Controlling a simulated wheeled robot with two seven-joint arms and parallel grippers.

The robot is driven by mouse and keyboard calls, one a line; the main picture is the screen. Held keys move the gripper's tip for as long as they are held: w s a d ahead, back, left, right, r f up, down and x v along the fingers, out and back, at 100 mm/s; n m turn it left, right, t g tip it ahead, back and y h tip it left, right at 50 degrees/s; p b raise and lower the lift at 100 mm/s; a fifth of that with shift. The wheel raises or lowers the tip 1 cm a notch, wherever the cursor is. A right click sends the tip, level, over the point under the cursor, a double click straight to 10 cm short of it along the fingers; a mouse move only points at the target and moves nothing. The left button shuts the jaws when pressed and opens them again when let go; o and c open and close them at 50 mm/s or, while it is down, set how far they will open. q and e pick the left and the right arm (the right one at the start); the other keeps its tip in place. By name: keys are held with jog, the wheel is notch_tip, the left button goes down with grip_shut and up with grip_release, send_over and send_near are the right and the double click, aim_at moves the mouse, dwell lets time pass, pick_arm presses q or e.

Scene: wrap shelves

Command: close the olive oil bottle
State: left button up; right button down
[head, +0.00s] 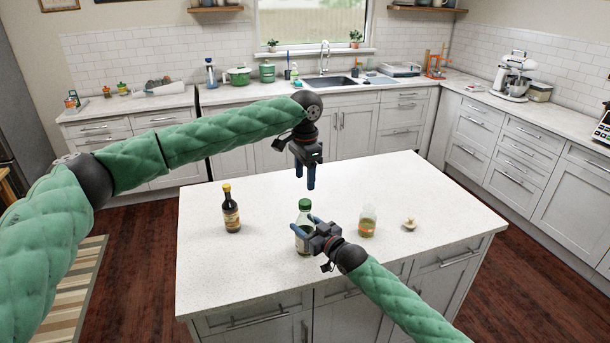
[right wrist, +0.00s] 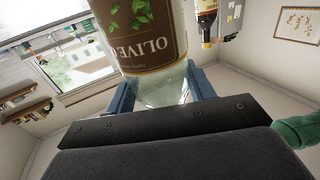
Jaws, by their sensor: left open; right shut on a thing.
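The olive oil bottle (head: 303,242) stands upright near the front of the white island, with a green cap (head: 305,204) at its top. I cannot tell how tightly the cap sits. My right gripper (head: 308,227) is shut around the upper part of the bottle and hides some of it. In the right wrist view the bottle's brown "OLIVE" label (right wrist: 140,30) shows upside down, with clear glass between the blue fingers (right wrist: 160,90). My left gripper (head: 305,183) is open and empty, pointing down just above the green cap, apparently not touching it.
On the island (head: 400,180), a dark bottle with a yellow cap (head: 231,212) stands to the left. A small jar (head: 367,223) and a small beige object (head: 409,223) are to the right. The back of the island is clear.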

aim_at(305, 202)
pick_arm(q)
jog(key=n, duration=0.5)
jog(key=shift+n, duration=0.3)
jog(key=n, duration=0.6)
jog(key=shift+f, duration=0.1)
jog(key=shift+f, duration=3.9)
